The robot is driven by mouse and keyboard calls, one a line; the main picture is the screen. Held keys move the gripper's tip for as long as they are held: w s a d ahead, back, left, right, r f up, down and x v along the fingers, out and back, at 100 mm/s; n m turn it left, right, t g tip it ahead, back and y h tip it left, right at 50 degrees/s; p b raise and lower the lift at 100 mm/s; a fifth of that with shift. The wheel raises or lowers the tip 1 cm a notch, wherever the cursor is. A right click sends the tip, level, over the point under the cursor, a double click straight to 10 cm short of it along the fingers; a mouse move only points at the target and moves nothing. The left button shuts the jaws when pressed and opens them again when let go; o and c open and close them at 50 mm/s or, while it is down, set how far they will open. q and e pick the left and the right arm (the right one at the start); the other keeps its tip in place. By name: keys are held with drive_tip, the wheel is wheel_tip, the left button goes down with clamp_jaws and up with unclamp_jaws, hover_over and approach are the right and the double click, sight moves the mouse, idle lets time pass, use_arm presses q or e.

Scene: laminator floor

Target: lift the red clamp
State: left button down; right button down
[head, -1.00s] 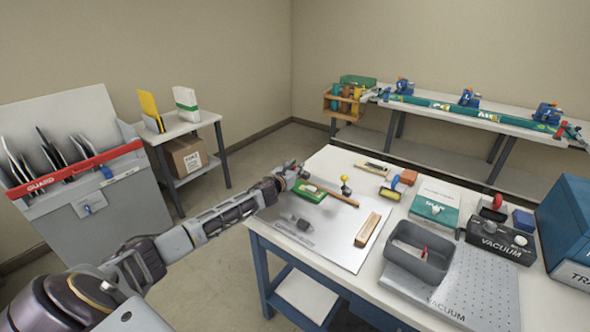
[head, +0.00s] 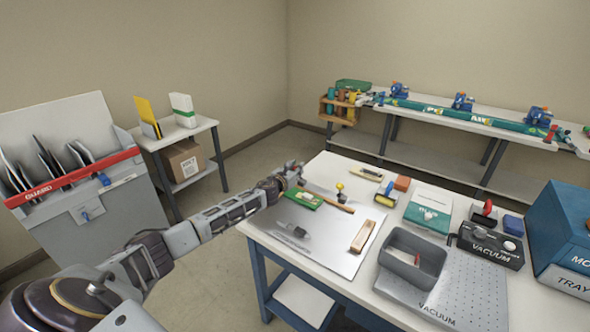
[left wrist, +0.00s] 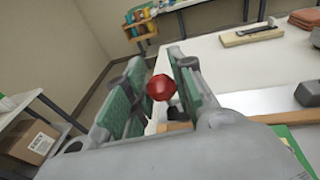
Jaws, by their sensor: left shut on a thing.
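My left gripper (head: 287,174) is at the far left corner of the worktable (head: 345,284), by a green block-like item (head: 304,199). In the left wrist view, the left gripper (left wrist: 158,92) has its green pads closed around the red clamp, whose rounded red part (left wrist: 161,87) shows between them. The rest of the clamp is hidden by the fingers. In the head view the gripper covers the clamp, and I cannot tell how far it is off the table. My right gripper is not in view.
A metal sheet (head: 310,255) with a wooden block (head: 363,235) lies near the gripper. A grey bin (head: 385,262) and a teal box (head: 428,212) stand to the right. A rack with a red guard bar (head: 75,178) stands left; open floor lies between.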

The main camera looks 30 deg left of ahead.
use_arm(q)
drive_tip(key=shift+w+r, duration=0.1)
drive_tip(key=shift+r, duration=0.2)
drive_tip(key=c, duration=1.6)
unclamp_jaws()
drive_tip(key=o, duration=0.4)
drive_tip(key=shift+w+f, duration=0.15)
drive_tip(key=shift+f, duration=0.15)
drive_tip(key=shift+o, duration=0.2)
drive_tip(key=shift+s, duration=0.3)
drive_tip(key=s+d+r, duration=0.1)
drive_tip(key=s, duration=1)
drive_tip(key=shift+s+r, duration=0.2)
drive_tip(key=shift+r, duration=0.1)
